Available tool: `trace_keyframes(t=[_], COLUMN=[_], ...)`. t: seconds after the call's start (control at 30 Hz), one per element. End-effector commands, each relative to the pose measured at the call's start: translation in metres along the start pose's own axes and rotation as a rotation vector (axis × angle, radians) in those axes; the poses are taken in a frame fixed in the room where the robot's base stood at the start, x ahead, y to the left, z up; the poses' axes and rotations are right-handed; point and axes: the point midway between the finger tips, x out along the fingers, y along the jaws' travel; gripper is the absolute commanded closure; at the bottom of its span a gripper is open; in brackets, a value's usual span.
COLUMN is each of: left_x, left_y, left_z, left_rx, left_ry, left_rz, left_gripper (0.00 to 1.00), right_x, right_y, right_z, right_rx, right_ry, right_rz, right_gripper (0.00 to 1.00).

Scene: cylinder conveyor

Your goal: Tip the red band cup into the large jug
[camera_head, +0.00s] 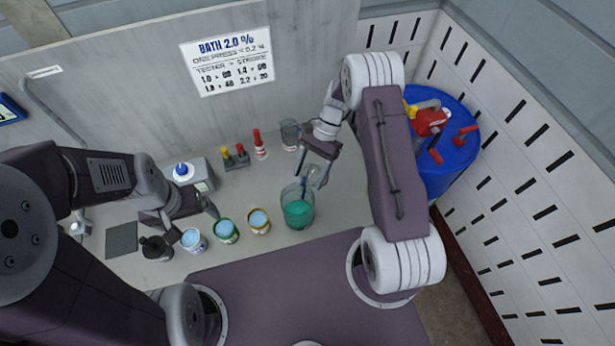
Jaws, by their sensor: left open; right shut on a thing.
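The large jug (297,212) is clear, stands upright on the bench and holds green liquid. My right gripper (317,172) is above the jug's mouth, shut on a small bluish thing (309,178). That thing is mostly hidden by the fingers, and I cannot make out its shape or a red band. Small cups of pale blue liquid stand left of the jug: a yellow-banded cup (259,223), a green-banded cup (227,232) and a pale cup (194,241). My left gripper (196,214) is open, just behind the pale cup.
A black pot (157,248) and a dark square pad (121,240) are at the left. Behind stand a white device (198,172), red and yellow knobbed items (236,157), a red-topped bottle (260,146) and a clear glass (290,134). A blue drum (450,165) is at the right.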

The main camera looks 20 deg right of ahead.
Motion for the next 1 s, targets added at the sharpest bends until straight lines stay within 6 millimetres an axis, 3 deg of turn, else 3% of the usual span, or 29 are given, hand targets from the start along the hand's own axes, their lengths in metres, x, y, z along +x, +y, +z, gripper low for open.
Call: trace_keyframes(t=[0.03,0.37,0.7,1.0], left_x=[0.008,0.011,0.061,0.063], left_y=[0.0,0.0,-0.001,-0.001], left_z=[0.001,0.001,0.006,0.006], left_rx=[0.0,0.0,0.0,0.0], left_ry=[0.0,0.0,0.0,0.0], left_rz=[0.0,0.0,0.0,0.0], left_gripper=[0.09,0.09,0.09,0.09], right_x=[0.004,0.002,0.009,0.002], right_y=[-0.001,0.0,-0.001,0.0], right_z=[-0.005,-0.003,-0.014,-0.009], right_rx=[-0.002,-0.009,-0.035,-0.042], right_ry=[-0.036,-0.083,-0.369,-0.419], right_rz=[-0.003,-0.003,-0.016,-0.018], right_gripper=[1.0,1.0,1.0,1.0])
